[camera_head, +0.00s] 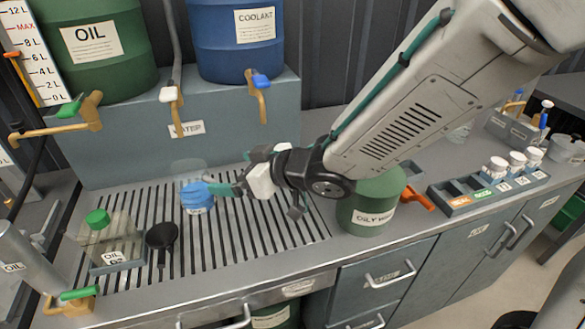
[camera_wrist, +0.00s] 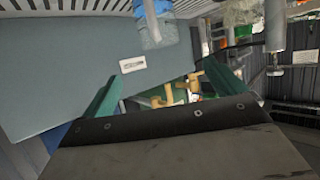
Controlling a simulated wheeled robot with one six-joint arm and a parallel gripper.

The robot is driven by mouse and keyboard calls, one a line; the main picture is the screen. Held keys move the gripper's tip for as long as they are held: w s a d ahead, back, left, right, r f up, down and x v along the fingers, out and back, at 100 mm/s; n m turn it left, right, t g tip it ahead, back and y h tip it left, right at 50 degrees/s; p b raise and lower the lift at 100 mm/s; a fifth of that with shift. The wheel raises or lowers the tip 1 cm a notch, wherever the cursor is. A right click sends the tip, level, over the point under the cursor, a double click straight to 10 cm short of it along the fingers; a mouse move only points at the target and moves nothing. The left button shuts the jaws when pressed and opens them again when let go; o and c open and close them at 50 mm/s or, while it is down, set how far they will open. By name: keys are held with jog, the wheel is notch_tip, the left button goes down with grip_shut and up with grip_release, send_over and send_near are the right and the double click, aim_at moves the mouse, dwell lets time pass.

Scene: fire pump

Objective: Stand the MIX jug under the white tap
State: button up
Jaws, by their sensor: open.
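A clear jug with a blue band (camera_head: 197,197) stands on the slatted drain grate, left of my gripper (camera_head: 228,180). Its small label is too small to read, so I cannot confirm it says MIX. What seems to be the same jug (camera_wrist: 155,30) shows at the top of the wrist view, outside the space between the fingers. My gripper is open; its teal fingers (camera_wrist: 163,92) hold nothing. One fingertip is very close to the jug; I cannot tell if they touch. The white tap (camera_head: 168,95) is on the block's front, above a WATER label (camera_head: 187,129), up and left of the jug.
A green OIL drum (camera_head: 90,50) and blue COOLANT drum (camera_head: 237,45) stand on the block, with green and blue taps. A green OILY WASTE can (camera_head: 372,205) stands right.

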jog(key=w+d+r+m+t+h, duration=0.1)
jog(key=w+d+r+m+h, duration=0.15)
jog(key=d, duration=0.55)
jog(key=w+d+r+m+t+h, duration=0.1)
jog(key=d+m+t+h, duration=0.1)
jog(key=d+h, duration=0.35)
jog(key=s+d+m+h, duration=0.1)
jog(key=d, duration=0.3)
jog(key=s+d+r+m+g, duration=0.1)
jog(key=d, duration=0.3)
jog(key=s+d+m+g+h, duration=0.1)
jog(key=s+d, duration=0.1)
jog(key=d, duration=0.2)
jog(key=shift+d+r+h, duration=0.2)
jog(key=shift+h, duration=0.1)
jog(key=s+d+r+m+g, duration=0.1)
jog(key=s+d+m+g, duration=0.1)
jog(key=s, duration=0.8)
jog(key=s+d+r+m+g, duration=0.1)
jog(key=s+d+g, duration=0.4)
jog(key=s, duration=0.5)
jog(key=shift+s+d+m+h, duration=0.2)
jog(key=shift+m+h, duration=0.2)
jog(key=shift+m, duration=0.15)
